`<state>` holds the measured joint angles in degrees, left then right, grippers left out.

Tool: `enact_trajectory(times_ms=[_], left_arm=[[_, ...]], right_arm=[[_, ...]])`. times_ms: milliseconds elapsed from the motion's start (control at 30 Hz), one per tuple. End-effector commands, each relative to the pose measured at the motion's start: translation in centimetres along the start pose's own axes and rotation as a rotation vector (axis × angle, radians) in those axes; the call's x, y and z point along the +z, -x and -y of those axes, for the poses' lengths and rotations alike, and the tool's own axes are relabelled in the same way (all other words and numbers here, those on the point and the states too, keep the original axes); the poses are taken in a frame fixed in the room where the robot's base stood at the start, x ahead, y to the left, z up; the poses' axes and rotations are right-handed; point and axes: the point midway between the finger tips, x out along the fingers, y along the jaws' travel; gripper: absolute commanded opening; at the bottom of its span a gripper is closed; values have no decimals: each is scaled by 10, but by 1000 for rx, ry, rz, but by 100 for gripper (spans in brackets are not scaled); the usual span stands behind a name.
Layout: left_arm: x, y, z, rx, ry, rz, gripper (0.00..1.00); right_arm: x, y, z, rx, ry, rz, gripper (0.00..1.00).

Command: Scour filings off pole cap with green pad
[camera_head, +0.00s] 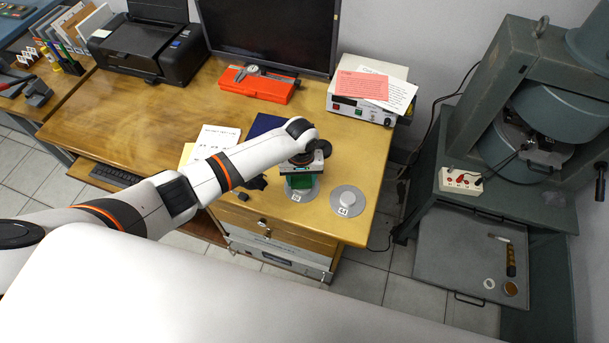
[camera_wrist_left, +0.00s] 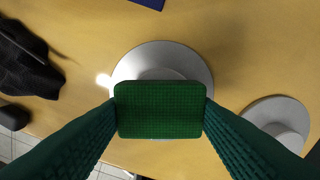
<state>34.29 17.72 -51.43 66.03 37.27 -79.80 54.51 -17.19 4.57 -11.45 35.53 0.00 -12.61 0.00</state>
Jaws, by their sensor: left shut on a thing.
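My left gripper (camera_head: 299,172) is shut on a green pad (camera_head: 300,182) above the desk's right front part. In the left wrist view the green pad (camera_wrist_left: 160,110) sits flat between the two fingers. Right below or behind it is a grey pole cap (camera_wrist_left: 197,67), a round disc with a raised middle. The pad hides the near part of that cap, and I cannot tell whether they touch. The cap also shows under the gripper in the head view (camera_head: 304,194). A second pole cap (camera_head: 349,201) with a pale raised middle lies to the right, its label reading 44. My right gripper does not show.
A dark cloth (camera_wrist_left: 28,60) and a small dark block (camera_wrist_left: 13,116) lie left of the cap. A power supply (camera_head: 367,105) with papers, a red case (camera_head: 258,85) and a monitor (camera_head: 268,35) stand behind. The magnet (camera_head: 540,110) stands right, beyond a floor gap.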

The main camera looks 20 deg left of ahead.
Motion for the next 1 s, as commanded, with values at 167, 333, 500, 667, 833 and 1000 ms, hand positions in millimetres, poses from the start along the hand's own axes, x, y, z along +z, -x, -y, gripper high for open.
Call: enact_trajectory(times_ms=[167, 333, 500, 667, 833, 1000], left_arm=[[0, 0, -8, 2, 0, -1, 35], [0, -1, -8, 1, 0, 0, 35], [0, -1, -6, 1, 0, 0, 35], [0, 0, 3, -1, -1, 0, 35], [0, 0, 11, 0, -1, -1, 35], [0, 0, 11, 1, 0, 0, 35]], right_arm=[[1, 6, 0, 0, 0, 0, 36], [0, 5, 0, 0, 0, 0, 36], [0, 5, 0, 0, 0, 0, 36], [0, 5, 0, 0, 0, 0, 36], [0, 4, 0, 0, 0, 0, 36], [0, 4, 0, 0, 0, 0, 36]])
